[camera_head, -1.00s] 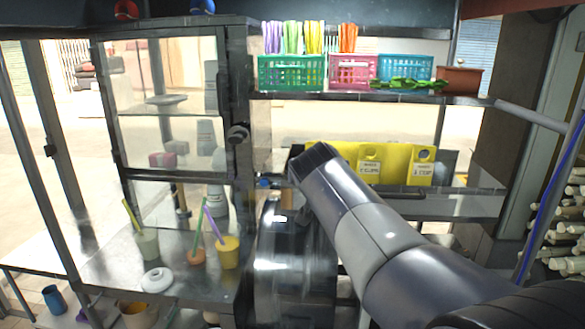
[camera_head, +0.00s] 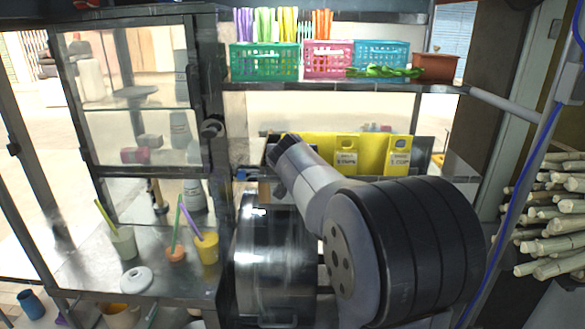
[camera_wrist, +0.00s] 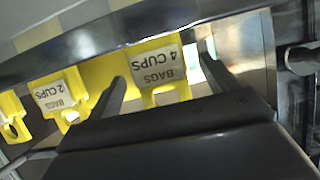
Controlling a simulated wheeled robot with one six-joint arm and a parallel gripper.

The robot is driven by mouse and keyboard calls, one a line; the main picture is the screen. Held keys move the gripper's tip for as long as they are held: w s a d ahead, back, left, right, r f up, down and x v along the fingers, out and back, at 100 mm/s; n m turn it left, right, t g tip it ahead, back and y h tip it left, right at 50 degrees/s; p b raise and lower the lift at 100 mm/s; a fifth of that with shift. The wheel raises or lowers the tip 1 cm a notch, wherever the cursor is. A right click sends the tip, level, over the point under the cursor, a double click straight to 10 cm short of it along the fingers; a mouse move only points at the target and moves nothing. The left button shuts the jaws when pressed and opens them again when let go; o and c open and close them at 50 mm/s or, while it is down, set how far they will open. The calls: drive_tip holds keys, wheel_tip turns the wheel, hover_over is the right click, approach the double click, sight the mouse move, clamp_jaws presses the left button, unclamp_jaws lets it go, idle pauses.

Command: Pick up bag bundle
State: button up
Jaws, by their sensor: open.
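Yellow bag bundles hang in a row below the shelf. In the wrist view the bundle labelled "BAGS 4 CUPS" (camera_wrist: 157,72) appears upside down, between the two fingers of my gripper (camera_wrist: 163,72). My gripper is open, and I cannot tell whether either finger touches the bundle. The "BAGS 2 CUPS" bundle (camera_wrist: 60,92) is left of the fingers, with another yellow bundle (camera_wrist: 12,118) at the left edge. In the head view, the 2-cups bundle (camera_head: 346,146) and 1-cup bundle (camera_head: 399,146) show right of my arm. My arm hides the fingertips and the 4-cups bundle there.
A shelf (camera_head: 440,88) above holds green (camera_head: 264,60), pink (camera_head: 327,60) and blue baskets and a brown pot (camera_head: 436,66). A metal drum (camera_head: 275,255) stands below my arm. Cups with straws stand on the left counter (camera_head: 75,262). Cane stalks (camera_head: 550,220) are stacked at right.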

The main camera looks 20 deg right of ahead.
drive_tip(key=shift+x, duration=1.1)
drive_tip(key=shift+c, duration=0.2)
drive_tip(key=c, duration=1)
drive_tip(key=shift+o, duration=0.2)
